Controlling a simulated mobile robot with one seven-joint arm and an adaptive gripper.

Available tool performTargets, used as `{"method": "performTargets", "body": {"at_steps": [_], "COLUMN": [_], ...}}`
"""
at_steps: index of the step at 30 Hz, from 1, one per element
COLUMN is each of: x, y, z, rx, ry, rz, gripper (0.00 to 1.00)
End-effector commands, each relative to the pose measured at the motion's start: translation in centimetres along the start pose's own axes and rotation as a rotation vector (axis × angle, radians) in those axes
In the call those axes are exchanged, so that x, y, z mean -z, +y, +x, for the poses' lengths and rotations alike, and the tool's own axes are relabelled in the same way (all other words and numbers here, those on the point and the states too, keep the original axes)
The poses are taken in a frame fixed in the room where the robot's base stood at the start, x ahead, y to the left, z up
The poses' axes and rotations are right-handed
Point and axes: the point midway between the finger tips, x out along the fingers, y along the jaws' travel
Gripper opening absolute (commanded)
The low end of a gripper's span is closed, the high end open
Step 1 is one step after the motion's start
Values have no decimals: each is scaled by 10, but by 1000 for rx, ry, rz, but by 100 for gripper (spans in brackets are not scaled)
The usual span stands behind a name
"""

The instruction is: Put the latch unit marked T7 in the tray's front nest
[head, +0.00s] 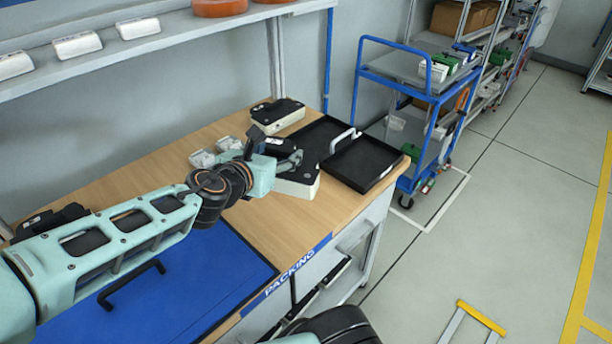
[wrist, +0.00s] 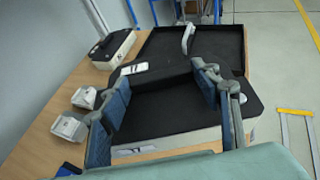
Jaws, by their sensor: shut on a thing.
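A latch unit (head: 298,188) with a white base and a black top is under my gripper (head: 283,155), at the tray's left side in the head view. It fills the middle of the wrist view (wrist: 165,122). My gripper (wrist: 165,92) is shut on the unit's raised black middle, one finger on each side. I cannot read its marking, nor tell whether it hangs above the table or touches it. The black tray (head: 365,162) has a pale handle across its middle and lies just beyond; its near part looks empty. In the wrist view the tray (wrist: 222,44) is partly hidden behind the unit.
A similar white and black unit (head: 278,115) stands at the back by the wall. Two small pale pieces (head: 202,158) lie left of my gripper. A blue panel (head: 215,270) covers the near table. A blue trolley (head: 405,85) stands past the table's end.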

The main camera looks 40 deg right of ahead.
Motion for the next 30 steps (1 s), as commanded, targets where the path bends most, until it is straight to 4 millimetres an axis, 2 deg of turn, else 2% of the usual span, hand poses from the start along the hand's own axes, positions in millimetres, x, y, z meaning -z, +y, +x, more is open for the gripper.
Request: {"method": "performTargets", "body": {"at_steps": [5, 20, 24, 30], "x": [2, 7, 25, 37], "y": [-8, 29, 38, 46], "z": [8, 95, 122, 142], "rx": [41, 40, 39, 38], "ry": [-1, 0, -1, -1], "rz": [17, 16, 13, 13], "gripper": [24, 24, 24, 24]}}
